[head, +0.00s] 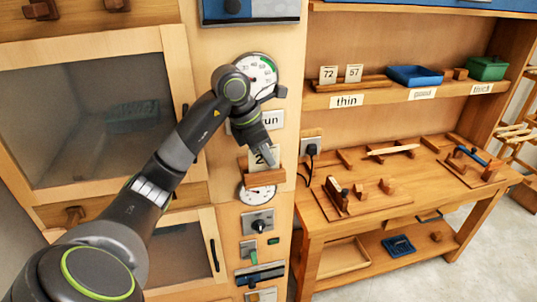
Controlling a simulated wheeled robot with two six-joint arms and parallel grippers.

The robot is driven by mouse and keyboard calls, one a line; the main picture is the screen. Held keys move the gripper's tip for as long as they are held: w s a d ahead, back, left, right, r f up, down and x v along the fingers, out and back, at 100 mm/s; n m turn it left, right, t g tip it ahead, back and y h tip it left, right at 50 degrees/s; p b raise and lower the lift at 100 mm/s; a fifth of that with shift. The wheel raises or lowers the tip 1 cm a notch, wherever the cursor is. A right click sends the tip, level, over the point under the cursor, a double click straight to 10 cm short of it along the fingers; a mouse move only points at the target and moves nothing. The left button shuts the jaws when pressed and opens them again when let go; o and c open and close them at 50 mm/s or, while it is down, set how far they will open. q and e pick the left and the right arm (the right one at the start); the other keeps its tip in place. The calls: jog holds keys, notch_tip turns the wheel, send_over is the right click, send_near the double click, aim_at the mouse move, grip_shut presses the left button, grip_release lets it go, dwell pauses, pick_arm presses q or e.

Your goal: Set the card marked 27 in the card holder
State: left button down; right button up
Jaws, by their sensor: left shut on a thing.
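My left gripper (269,158) is shut on a white card (258,160) in front of the upright wooden panel. The card shows a 2; the rest of its number is hidden behind the fingers. The small wooden card holder (264,178) is fixed on the panel just below. The card's lower edge meets the holder's top edge in the picture; I cannot tell whether it sits in the slot. Two other cards, 72 (328,75) and 57 (354,73), stand in a wooden rack on the shelf at right. My right gripper is not in view.
A dial with a green arc (262,70) and a "run" label (271,119) are above the holder. A second dial (257,193), a knob (259,226) and switches are below. A workbench (400,205) with wooden parts stands at right, under a shelf with blue and green trays.

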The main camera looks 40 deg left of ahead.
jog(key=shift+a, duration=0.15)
pick_arm(q)
jog(key=c, duration=2)
grip_release()
jog(key=shift+a, duration=0.1)
jog(key=shift+c, duration=0.2)
jog(key=o, duration=0.5)
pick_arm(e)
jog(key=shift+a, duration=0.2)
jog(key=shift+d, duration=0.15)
